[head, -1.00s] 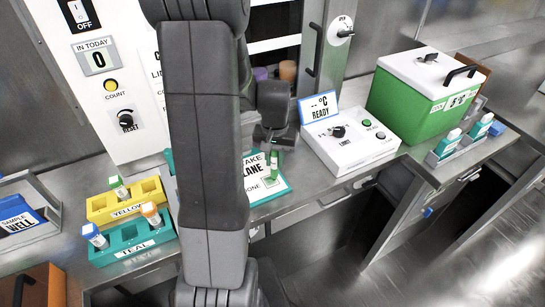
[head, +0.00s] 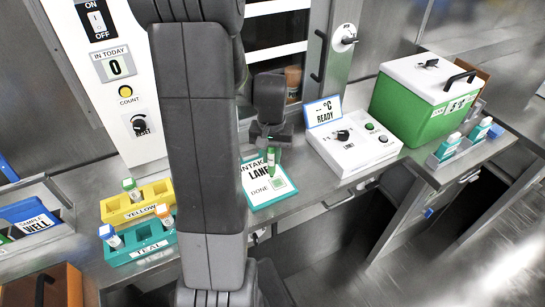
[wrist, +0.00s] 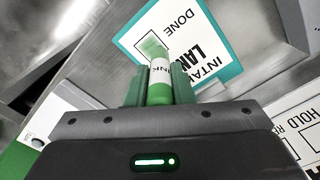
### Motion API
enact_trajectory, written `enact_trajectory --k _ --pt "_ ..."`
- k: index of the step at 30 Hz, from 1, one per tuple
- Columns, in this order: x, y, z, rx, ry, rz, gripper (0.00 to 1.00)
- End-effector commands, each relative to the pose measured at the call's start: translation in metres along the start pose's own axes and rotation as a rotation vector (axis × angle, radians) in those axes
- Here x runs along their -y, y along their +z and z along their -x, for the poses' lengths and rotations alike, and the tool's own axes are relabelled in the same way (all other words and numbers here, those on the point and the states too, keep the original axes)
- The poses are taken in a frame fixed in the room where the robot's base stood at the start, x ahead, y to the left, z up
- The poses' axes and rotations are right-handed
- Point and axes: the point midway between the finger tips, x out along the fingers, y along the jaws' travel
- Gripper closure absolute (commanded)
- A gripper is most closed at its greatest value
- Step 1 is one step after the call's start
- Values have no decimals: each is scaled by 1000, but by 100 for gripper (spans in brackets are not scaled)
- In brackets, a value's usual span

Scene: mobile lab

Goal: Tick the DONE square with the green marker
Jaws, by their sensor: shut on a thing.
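My gripper (wrist: 153,88) is shut on the green marker (wrist: 160,88), which sits between its green fingers and points away from the wrist. In the head view the marker (head: 271,157) hangs upright below my gripper, over the intake lane card. The card (head: 258,198) is white with a teal border and lies on the bench. Its DONE square (head: 280,183) is at its lower right. In the wrist view the DONE square (wrist: 147,56) is partly hidden behind the marker's blurred green end. I cannot tell whether the tip touches the card.
A white control box (head: 352,160) stands right of the card, with a green cooler (head: 412,112) beyond. Left are a yellow rack (head: 117,212) and a teal rack (head: 126,254) holding vials. The bench's front edge is close to the card.

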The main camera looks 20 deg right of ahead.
Motion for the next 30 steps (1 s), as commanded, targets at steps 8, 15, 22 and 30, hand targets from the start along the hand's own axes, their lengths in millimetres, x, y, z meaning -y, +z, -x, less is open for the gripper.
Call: enact_trajectory --k 8,15,22,30 --pt "3 -1 29 0 0 2 100" --pt "4 -1 38 0 0 3 100" --pt "4 -1 37 0 0 3 100" --pt "4 -1 37 0 0 5 100"
